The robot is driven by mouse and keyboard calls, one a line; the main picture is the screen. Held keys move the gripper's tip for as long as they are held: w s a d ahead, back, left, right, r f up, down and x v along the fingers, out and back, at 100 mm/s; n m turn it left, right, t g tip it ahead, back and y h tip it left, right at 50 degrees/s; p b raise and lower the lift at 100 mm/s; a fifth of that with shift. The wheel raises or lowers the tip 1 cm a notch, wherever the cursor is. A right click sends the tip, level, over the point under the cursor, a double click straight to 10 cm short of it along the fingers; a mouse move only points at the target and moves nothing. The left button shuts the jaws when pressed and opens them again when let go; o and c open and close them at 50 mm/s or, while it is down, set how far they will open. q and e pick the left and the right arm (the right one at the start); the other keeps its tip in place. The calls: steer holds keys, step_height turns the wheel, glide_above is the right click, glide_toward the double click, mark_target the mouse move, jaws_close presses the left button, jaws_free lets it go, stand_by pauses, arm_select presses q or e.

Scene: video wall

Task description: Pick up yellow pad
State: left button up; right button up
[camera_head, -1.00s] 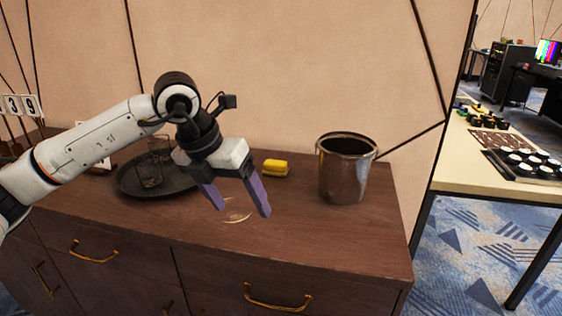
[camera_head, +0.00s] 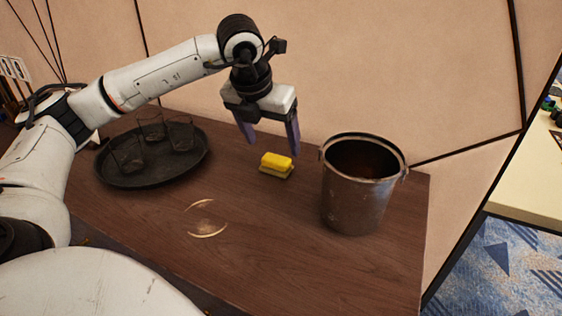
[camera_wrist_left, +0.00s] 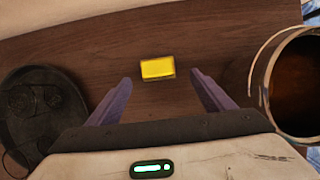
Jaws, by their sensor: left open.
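The yellow pad (camera_head: 276,163) is a small yellow block with a darker base, lying on the brown wooden cabinet top. My left gripper (camera_head: 273,147) has purple fingers and is open and empty. It hangs above and just behind the pad in the head view, fingers pointing down. In the left wrist view the pad (camera_wrist_left: 158,68) lies beyond the fingertips, centred between the two fingers of the left gripper (camera_wrist_left: 160,84). The fingers do not touch it. My right gripper is not in view.
A metal bucket (camera_head: 354,200) stands right of the pad, close to the right finger in the left wrist view. A dark round tray (camera_head: 152,180) with several glasses (camera_head: 126,156) is at left. A clear round item (camera_head: 205,219) lies in front. The wall is close behind.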

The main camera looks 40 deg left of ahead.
mark_target(276, 158)
arm_select(q)
steer(key=x, duration=0.6)
steer(key=shift+w+a+f, duration=0.1)
steer(key=shift+a+f, duration=0.1)
steer(key=shift+a, duration=0.1)
steer(key=shift+c, duration=0.4)
steer(key=c, duration=1)
